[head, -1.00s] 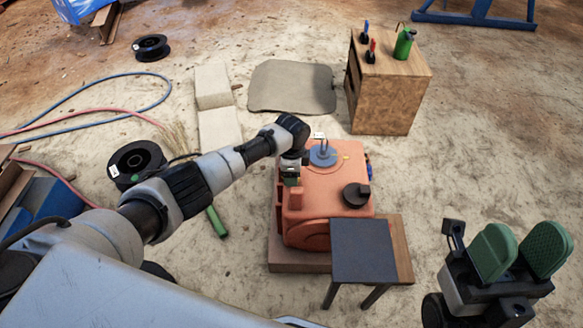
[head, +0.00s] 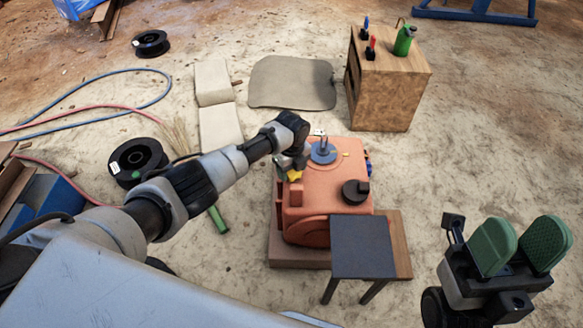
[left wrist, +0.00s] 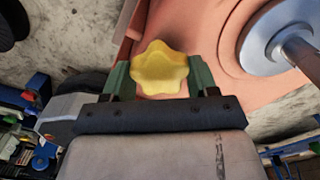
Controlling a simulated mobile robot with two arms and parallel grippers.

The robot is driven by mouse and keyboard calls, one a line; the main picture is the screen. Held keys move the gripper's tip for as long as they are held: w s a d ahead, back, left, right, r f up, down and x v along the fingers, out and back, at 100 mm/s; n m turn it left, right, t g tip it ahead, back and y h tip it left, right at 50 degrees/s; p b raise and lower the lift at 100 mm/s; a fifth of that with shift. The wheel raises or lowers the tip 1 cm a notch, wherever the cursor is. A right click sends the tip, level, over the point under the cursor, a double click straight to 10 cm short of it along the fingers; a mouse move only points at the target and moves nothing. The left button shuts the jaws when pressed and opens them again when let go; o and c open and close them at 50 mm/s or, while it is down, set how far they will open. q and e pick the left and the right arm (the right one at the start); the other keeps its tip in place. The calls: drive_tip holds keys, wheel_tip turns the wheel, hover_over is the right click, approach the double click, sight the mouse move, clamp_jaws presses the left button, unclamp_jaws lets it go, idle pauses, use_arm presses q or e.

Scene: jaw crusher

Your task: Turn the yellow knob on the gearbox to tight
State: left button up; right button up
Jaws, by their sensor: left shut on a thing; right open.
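The orange gearbox (head: 312,205) sits on a low base in the middle of the head view. The yellow knob (head: 294,176) is at its upper left, partly covered by my left arm in that view. In the left wrist view the star-shaped yellow knob (left wrist: 160,69) stands between the two green fingers of my left gripper (left wrist: 160,82), which is shut on it. My left gripper also shows at the knob in the head view (head: 291,170). My right gripper (head: 520,247), with green pads apart, is open and empty at the lower right.
A grey disc with a shaft (head: 322,152) and a black knob (head: 355,192) are on the gearbox top. A small dark table (head: 362,246) stands at its front right. A wooden cabinet (head: 385,90) with tools is behind. Hoses and a black spool (head: 138,160) lie left.

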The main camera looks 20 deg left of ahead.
use_arm(q)
drive_tip(key=shift+d+m, duration=0.1)
drive_tip(key=shift+m, duration=1)
drive_tip(key=o, duration=0.9)
drive_tip(key=shift+r, duration=0.1)
